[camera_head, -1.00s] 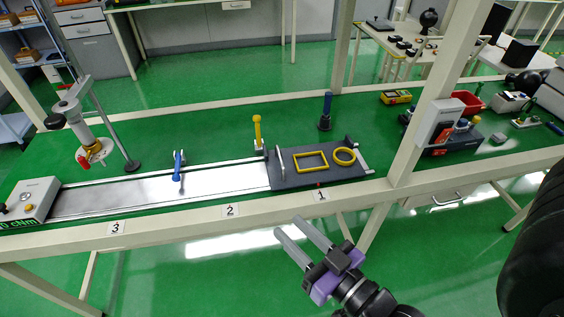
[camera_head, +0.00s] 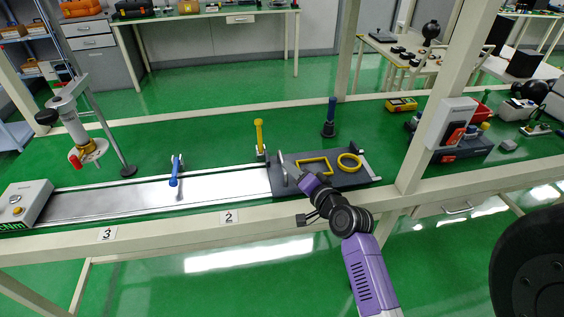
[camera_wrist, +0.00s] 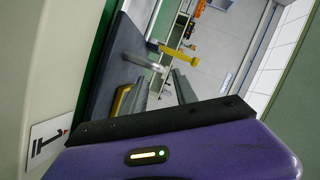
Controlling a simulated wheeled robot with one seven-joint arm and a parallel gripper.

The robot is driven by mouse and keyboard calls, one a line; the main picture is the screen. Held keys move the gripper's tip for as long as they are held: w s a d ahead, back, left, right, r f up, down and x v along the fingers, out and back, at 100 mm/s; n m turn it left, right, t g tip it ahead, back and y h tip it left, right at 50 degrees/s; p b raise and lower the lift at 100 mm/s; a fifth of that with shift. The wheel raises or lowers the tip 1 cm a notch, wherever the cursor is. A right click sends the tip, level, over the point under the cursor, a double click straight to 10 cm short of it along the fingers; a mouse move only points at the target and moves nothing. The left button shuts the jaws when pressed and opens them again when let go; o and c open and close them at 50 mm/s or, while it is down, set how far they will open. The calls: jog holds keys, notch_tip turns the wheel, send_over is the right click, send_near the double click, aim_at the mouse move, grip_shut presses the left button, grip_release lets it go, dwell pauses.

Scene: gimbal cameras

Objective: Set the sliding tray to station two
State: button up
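The sliding tray (camera_head: 352,180) is a dark grey plate at the right end of the silver rail (camera_head: 215,186). It carries a yellow rectangular frame (camera_head: 318,161), a yellow ring (camera_head: 349,161) and an upright silver handle (camera_head: 282,172) at its left end. My gripper (camera_head: 291,164) is over the tray's front left part, close to the handle, and hides part of the frame. In the wrist view my gripper (camera_wrist: 161,84) has its two grey fingers apart with nothing seen between them. The silver handle (camera_wrist: 143,62) shows just beyond them; I cannot tell if they touch.
A yellow-topped lever (camera_head: 259,135) stands behind the rail near the tray, and a blue lever (camera_head: 175,171) stands further left. Labels 2 (camera_head: 229,217) and 3 (camera_head: 107,234) mark the front edge; label 1 (camera_wrist: 45,146) shows in the wrist view. A dark blue post (camera_head: 329,118) stands behind.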

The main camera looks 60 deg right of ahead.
aim_at(282, 159)
jog(key=x, duration=0.7)
jog(key=shift+w+d, duration=0.15)
jog(key=shift+d, duration=0.05)
jog(key=shift+c, duration=0.4)
grip_shut()
dwell(0.8)
